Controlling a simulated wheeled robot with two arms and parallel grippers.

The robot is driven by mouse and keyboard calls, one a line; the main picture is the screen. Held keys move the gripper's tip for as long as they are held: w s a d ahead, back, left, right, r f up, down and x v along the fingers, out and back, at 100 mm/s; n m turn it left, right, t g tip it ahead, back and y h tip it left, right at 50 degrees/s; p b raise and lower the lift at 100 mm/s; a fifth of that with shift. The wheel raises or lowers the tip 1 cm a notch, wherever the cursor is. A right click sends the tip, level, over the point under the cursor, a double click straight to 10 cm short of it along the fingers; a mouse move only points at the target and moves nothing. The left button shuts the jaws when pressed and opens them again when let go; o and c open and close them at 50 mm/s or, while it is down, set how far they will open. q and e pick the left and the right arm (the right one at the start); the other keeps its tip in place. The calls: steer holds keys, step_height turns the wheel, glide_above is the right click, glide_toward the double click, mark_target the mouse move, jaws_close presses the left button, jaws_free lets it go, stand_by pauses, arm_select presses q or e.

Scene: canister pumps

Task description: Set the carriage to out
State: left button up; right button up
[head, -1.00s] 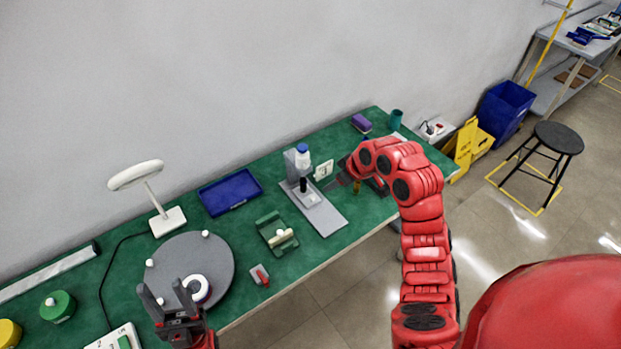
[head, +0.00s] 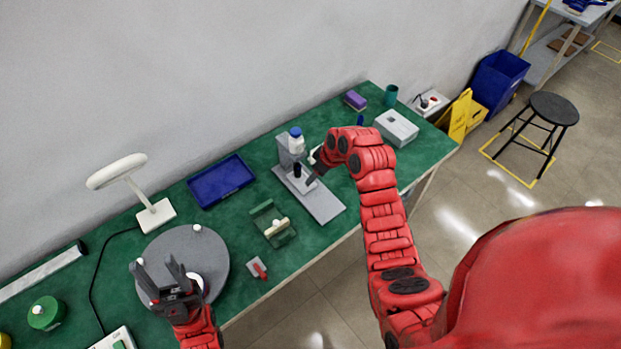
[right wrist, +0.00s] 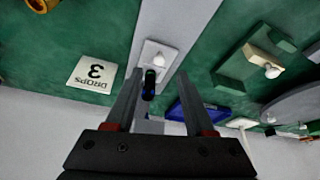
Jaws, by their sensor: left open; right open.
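A grey stand (head: 288,152) holds a white bottle with a blue cap (head: 296,141) above a long grey base plate (head: 322,207). A light grey carriage (head: 303,186) sits on the plate near the column; the right wrist view shows it with a small pale knob (right wrist: 158,59). A black cylinder (head: 297,170) stands near it. My right gripper (right wrist: 158,76) is open over the plate, its fingers on either side of the black cylinder in that view; contact cannot be told. In the head view my right arm hides part of it. My left gripper (head: 154,264) is open above the grey turntable (head: 212,262).
A green cradle (head: 272,224), a small grey-red piece (head: 257,268) and a blue tray (head: 221,181) lie left of the stand. A white box (head: 396,127), purple block (head: 355,100) and teal cup (head: 391,95) are to the right. A white lamp (head: 155,214) stands behind the turntable.

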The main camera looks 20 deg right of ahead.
mark_target(311, 188)
steer(key=shift+p+x, duration=0.65)
steer(key=shift+x, duration=1.9)
jaws_close()
